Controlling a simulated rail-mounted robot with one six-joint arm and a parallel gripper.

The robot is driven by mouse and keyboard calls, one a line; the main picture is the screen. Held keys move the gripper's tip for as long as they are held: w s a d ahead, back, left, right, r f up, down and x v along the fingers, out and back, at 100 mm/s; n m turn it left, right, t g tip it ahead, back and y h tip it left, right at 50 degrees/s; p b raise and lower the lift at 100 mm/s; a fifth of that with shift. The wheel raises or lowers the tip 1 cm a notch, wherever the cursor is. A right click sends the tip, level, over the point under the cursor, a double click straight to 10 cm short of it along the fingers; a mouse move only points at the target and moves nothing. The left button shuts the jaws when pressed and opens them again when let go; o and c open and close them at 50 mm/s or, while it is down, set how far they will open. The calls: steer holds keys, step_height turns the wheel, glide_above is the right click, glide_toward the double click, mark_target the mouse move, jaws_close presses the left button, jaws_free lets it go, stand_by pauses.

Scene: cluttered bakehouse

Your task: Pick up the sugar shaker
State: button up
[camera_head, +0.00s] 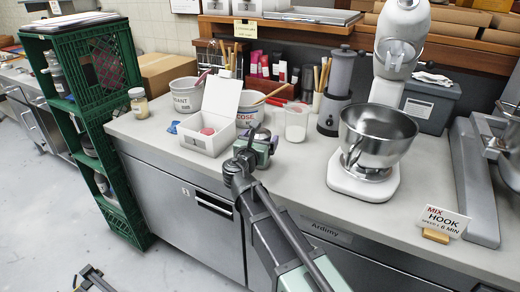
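I cannot say for sure which thing is the sugar shaker. A small jar (138,103) with a pale lid and cream contents stands upright on the counter's left end. A clear cup (296,122) with white contents stands near the counter's middle. My arm reaches up from the bottom of the picture. My gripper (264,144) is at its end, over the counter's front part, right of the open white box and left of the clear cup. It is apart from the jar. Its fingertips are too small and partly hidden to show whether they are open or hold anything.
An open white box (207,141) with a pink item stands before two labelled tubs (186,96). A stand mixer (365,185) with a steel bowl and a sign (443,222) stand right. A green crate stack (120,190) borders the counter's left. Some counter (290,170) before the cup is clear.

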steer(key=c, duration=0.9)
steer(key=shift+r, duration=0.1)
step_height(320, 180, up, 20)
steer(key=p, duration=2)
